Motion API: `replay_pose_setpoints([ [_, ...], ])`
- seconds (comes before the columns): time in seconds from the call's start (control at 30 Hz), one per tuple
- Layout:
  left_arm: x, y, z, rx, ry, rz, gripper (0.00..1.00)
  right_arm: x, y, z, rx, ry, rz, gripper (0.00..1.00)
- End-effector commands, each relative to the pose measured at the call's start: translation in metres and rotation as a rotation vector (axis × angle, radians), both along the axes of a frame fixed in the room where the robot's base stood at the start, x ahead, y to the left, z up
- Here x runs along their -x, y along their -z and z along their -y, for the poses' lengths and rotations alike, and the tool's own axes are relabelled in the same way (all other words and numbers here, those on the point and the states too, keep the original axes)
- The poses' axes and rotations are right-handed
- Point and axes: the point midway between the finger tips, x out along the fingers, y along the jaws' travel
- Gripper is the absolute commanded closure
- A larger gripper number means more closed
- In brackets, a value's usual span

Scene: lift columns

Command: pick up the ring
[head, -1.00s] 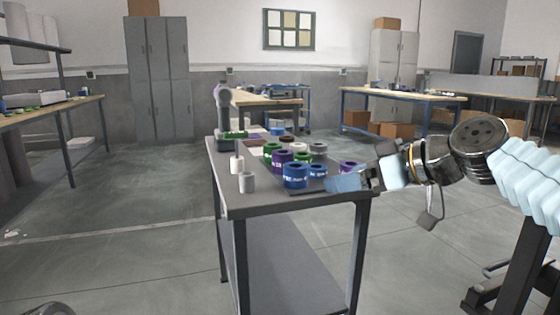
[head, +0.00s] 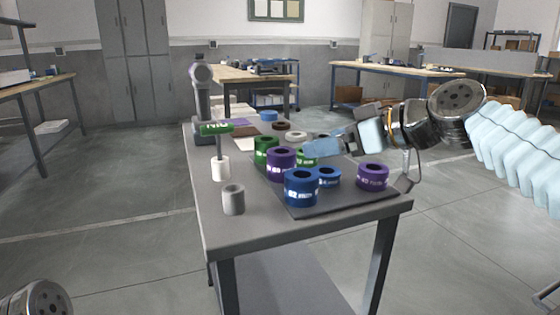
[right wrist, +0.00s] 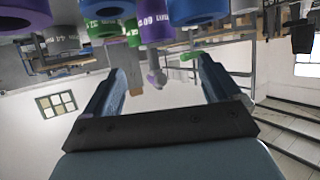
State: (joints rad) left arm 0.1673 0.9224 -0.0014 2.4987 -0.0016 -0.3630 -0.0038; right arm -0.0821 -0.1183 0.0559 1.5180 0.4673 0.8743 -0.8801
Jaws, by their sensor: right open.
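Several rings stand on a dark mat (head: 345,199) on the table; I cannot tell which one the task means. They include a large blue ring (head: 301,190), a small blue ring (head: 327,179), a purple ring (head: 373,178) at the right and a taller purple ring (head: 281,166). Green rings (head: 265,151) and a white ring (head: 296,138) sit behind. My right gripper (head: 322,145) is open and empty, reaching in from the right near the rear rings. In the right wrist view, rings hang upside down beyond its fingers (right wrist: 162,75).
A grey cylinder (head: 233,201) and a white cylinder (head: 220,169) stand on the left of the grey table (head: 270,229). Behind them is a grey stand (head: 202,100) beside a green piece (head: 216,128). Workbenches stand farther back.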

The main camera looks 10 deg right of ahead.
Motion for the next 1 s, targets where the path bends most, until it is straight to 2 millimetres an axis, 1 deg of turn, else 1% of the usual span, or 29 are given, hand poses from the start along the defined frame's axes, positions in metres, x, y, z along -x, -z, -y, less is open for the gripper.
replay_pose_setpoints([
  [0.03,0.0,-0.001,0.0,0.0,0.0,-0.001,0.05,-0.008,0.005,-0.008,0.001,-0.003,-0.005,0.09],
  [0.2,0.0,-0.003,0.001,0.001,0.001,0.0,0.05,-0.032,0.018,-0.028,0.0,-0.002,-0.003,0.09],
  [0.47,0.001,-0.005,0.002,0.002,0.003,-0.001,0.05,-0.049,0.029,-0.043,0.0,-0.001,-0.003,0.09],
  [0.6,0.001,-0.008,0.002,0.003,0.004,-0.001,0.05,-0.065,0.041,-0.055,0.001,-0.001,-0.003,0.09],
  [0.7,0.001,-0.01,0.003,0.004,0.005,-0.002,0.05,-0.074,0.046,-0.063,0.0,-0.001,-0.003,0.09],
  [0.8,0.001,-0.01,0.003,0.005,0.006,-0.002,0.05,-0.078,0.049,-0.066,0.0,-0.001,-0.002,0.09],
  [1.0,0.001,-0.01,0.004,0.005,0.007,-0.002,0.05,-0.079,0.049,-0.067,0.0,0.0,0.0,0.09],
])
